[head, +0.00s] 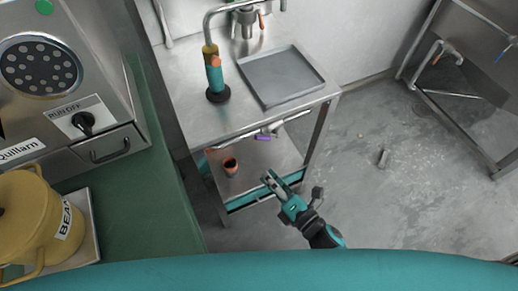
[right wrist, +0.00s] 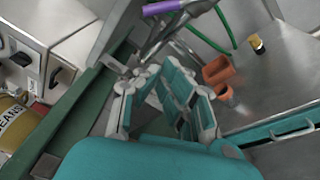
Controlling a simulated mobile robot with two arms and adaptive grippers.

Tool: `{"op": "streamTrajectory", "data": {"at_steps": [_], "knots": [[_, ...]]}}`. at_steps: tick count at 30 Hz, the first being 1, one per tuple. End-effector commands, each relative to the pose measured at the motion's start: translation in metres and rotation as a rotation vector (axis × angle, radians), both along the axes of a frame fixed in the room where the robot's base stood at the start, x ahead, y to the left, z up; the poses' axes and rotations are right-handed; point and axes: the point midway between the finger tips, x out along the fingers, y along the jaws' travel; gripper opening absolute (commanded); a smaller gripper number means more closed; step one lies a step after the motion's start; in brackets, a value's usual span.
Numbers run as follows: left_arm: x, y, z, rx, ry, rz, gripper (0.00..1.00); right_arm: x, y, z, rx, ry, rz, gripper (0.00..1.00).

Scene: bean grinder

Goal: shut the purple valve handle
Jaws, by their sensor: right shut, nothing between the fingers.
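The purple valve handle (head: 263,137) sits on a pipe under the front edge of the steel table. It also shows at the top of the right wrist view (right wrist: 162,7), beyond the fingers. My right gripper (head: 269,178) is shut and empty. In the head view it is below and slightly right of the handle, with a clear gap between them in the picture. How far apart they are in depth is hard to tell. My left gripper is in neither view.
The steel table (head: 188,118) carries a shallow tray (head: 281,76) and a teal tool (head: 215,78). An orange-brown cup (head: 230,166) stands on its lower shelf. A green counter (head: 150,205) with a grinder machine (head: 70,75) and a yellow bean pot (head: 30,220) fills the left. Floor at right is mostly open.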

Motion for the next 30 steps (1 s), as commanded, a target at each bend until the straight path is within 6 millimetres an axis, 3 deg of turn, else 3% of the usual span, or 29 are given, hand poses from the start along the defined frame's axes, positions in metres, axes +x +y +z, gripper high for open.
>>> {"op": "streamTrajectory", "data": {"at_steps": [6, 13, 17, 28, 30], "knots": [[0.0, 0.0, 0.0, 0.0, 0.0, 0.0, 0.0, -0.005, 0.009, -0.004, -0.36, -0.154, -0.08, 0.0], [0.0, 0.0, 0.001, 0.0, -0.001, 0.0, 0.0, 0.0, 0.012, -0.005, -0.467, -0.193, -0.094, 0.0], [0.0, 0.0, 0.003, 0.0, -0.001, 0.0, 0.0, 0.016, 0.021, -0.005, -0.464, -0.195, -0.094, 0.0], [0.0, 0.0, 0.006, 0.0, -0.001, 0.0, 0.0, 0.085, 0.057, -0.015, -0.462, -0.194, -0.093, 0.0], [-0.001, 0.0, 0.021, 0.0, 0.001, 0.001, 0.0, 0.083, 0.047, 0.0, -0.467, -0.193, -0.091, 0.0]]}}
